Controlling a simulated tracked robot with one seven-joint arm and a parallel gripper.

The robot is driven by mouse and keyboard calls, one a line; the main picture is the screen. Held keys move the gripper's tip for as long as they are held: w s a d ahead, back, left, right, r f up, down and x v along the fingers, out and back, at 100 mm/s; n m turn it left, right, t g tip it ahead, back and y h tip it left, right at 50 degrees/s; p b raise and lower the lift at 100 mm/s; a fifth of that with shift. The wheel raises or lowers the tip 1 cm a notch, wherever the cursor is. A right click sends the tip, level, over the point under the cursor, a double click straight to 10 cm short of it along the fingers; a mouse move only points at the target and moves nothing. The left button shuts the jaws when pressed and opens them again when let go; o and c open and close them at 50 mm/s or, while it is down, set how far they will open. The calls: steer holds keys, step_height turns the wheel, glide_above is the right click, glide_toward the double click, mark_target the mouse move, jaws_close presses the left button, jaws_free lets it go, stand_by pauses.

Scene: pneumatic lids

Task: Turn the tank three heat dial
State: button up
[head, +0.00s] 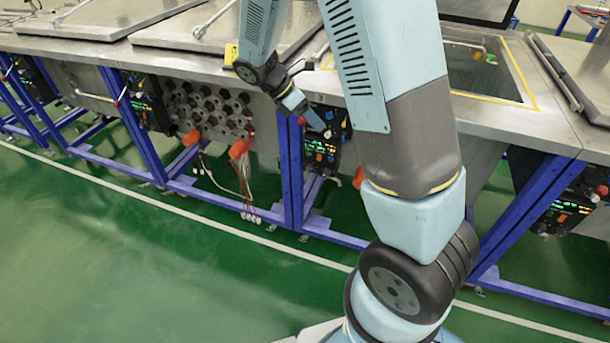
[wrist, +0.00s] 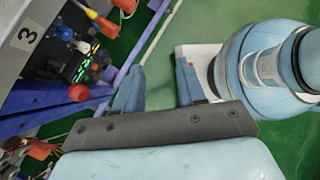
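The tank three control panel (wrist: 85,62) is at the upper left of the wrist view, below a plate marked 3 (wrist: 28,36). It carries a blue knob (wrist: 64,33), a white knob (wrist: 83,46), a red knob (wrist: 78,92) and green lit displays. I cannot tell which knob is the heat dial. In the head view the panel (head: 322,150) is on the tank front, partly hidden by my arm. My gripper (wrist: 158,66) has its two fingers apart with nothing between them. It is beside the panel, not touching a knob as far as I see; in the head view (head: 305,108) it is just above the panel.
A blue frame (head: 291,175) carries the steel tanks. An open tank (head: 480,80) is at the right, closed lids (head: 200,30) at the left. Orange fittings (head: 238,148) and hanging cables are left of the panel. The green floor (head: 130,250) in front is clear.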

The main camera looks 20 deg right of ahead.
steer(key=w+a+f+n+h, duration=0.1)
steer(key=w+f+n+h, duration=0.15)
steer(key=f, duration=0.25)
steer(key=w+a+f+n+h, duration=0.1)
steer(key=a+f+n+h, duration=0.1)
steer(key=f+n, duration=0.25)
steer(key=n+t+h, duration=0.4)
steer(key=n+t, duration=1.3)
steer(key=n, duration=1.1)
glide_toward(308, 170)
steer(key=shift+y, duration=0.25)
steer(key=x, duration=0.8)
steer(key=shift+d, duration=0.1)
steer(key=c, duration=0.7)
jaws_close()
steer(key=shift+r, duration=0.1)
steer(key=shift+m, duration=0.4)
